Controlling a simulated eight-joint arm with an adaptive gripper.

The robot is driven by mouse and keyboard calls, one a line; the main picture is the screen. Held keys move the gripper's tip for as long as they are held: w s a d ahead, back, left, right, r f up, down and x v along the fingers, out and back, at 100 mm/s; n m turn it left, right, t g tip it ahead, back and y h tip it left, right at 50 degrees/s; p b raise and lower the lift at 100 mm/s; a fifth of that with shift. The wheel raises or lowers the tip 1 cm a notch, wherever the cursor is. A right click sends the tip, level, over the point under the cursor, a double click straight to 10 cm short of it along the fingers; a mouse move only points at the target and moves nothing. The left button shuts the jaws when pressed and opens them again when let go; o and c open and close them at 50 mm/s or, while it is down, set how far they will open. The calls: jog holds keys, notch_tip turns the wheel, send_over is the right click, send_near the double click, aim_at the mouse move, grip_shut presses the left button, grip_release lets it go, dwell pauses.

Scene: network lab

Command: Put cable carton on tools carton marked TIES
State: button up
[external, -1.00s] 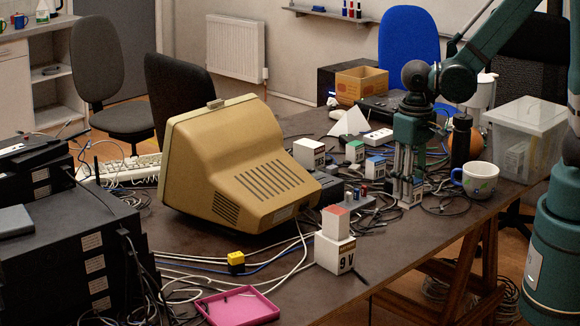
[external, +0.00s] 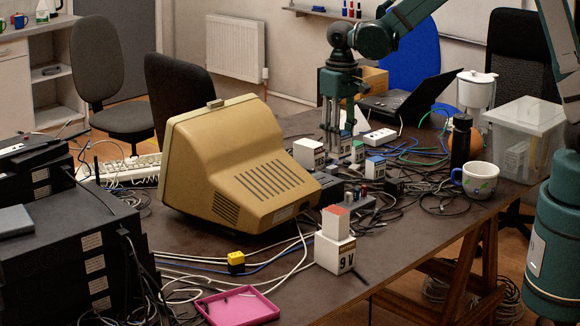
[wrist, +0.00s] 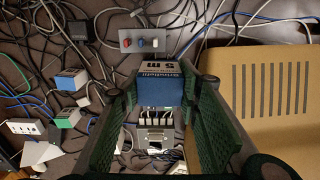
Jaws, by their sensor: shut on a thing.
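My gripper (external: 343,108) is at the back middle of the table in the external view, pointing down beside a white carton (external: 308,153) with a dark label. In the wrist view its fingers (wrist: 160,112) are shut on a blue-faced carton (wrist: 160,85) with a white label that seems to read 5M, likely the cable carton. The fingers mostly hide it in the external view. A green-topped carton (external: 357,150) and a blue-topped carton (external: 375,167) stand to the right. A red-topped carton (external: 335,222) sits on a white 9V carton (external: 335,250).
The beige monitor (external: 240,165) stands close left of my gripper. A switch box (external: 352,203) is in front, and loose cables cover the table around it. A mug (external: 475,179), clear bin (external: 525,138) and open laptop (external: 415,98) are to the right.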

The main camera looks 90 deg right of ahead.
jog(key=w+d+r+p, duration=0.1)
jog(key=w+d, duration=0.2)
jog(key=d, duration=0.5)
jog(key=w+d+r+p, duration=0.1)
jog(key=w+d+p, duration=0.15)
jog(key=d, duration=0.45)
jog(key=p, duration=0.2)
send_over(309, 143)
jog(key=shift+r, duration=0.2)
jog(key=shift+f+b, duration=0.4)
jog(key=shift+f, duration=2.7)
jog(key=shift+f, duration=1.9)
jog(key=shift+f, duration=0.2)
